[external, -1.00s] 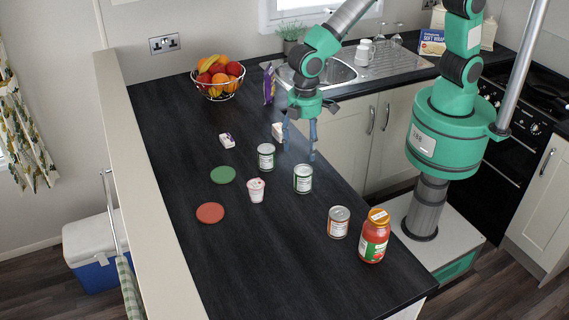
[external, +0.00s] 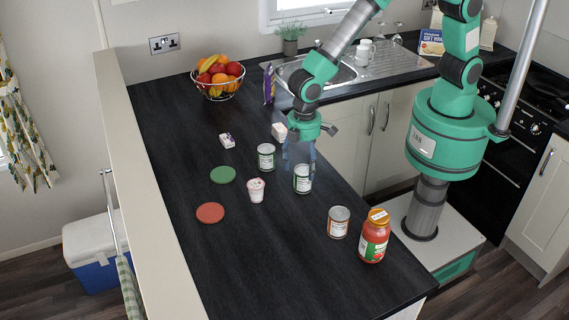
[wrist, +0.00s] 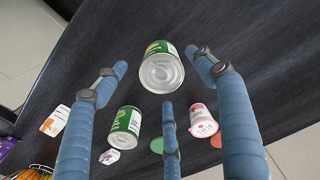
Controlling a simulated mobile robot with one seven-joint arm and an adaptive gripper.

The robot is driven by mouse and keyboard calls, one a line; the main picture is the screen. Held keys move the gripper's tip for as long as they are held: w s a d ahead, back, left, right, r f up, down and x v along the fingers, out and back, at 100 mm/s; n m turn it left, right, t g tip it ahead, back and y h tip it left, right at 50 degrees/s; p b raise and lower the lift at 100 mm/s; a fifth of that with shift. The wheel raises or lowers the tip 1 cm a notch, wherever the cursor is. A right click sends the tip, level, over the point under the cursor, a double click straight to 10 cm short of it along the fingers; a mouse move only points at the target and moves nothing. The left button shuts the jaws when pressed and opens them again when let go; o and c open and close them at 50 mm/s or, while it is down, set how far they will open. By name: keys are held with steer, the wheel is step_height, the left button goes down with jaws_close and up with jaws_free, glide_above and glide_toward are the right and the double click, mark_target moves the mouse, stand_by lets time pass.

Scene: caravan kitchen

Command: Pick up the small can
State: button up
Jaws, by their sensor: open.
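A green-and-white can (external: 303,183) stands upright on the dark worktop, directly below my gripper (external: 299,170). In the wrist view this can (wrist: 161,72) lies ahead between the spread blue fingertips, with its metal end facing the camera. My gripper (wrist: 163,75) is open and empty, and I see no clear contact with the can. A second, similar can (external: 266,158) stands behind and to the left; it also shows in the wrist view (wrist: 124,124). An orange-labelled can (external: 338,224) stands nearer the front. The fingers partly cover the top of the nearest green-and-white can.
A pink-and-white pot (external: 256,190) stands left of the can. A red jar (external: 374,238) stands beside the orange-labelled can. Small boxes (external: 279,131) (external: 227,140), green (external: 222,175) and red (external: 210,213) discs and a fruit bowl (external: 217,82) are on the worktop. The front left is clear.

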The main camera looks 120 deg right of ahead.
mark_target(303, 178)
steer(key=shift+f, duration=0.4)
steer(key=shift+a+f, duration=0.15)
steer(key=shift+f, duration=2.45)
steer(key=shift+c, duration=0.3)
steer(key=c, duration=1.4)
steer(key=shift+r, duration=0.1)
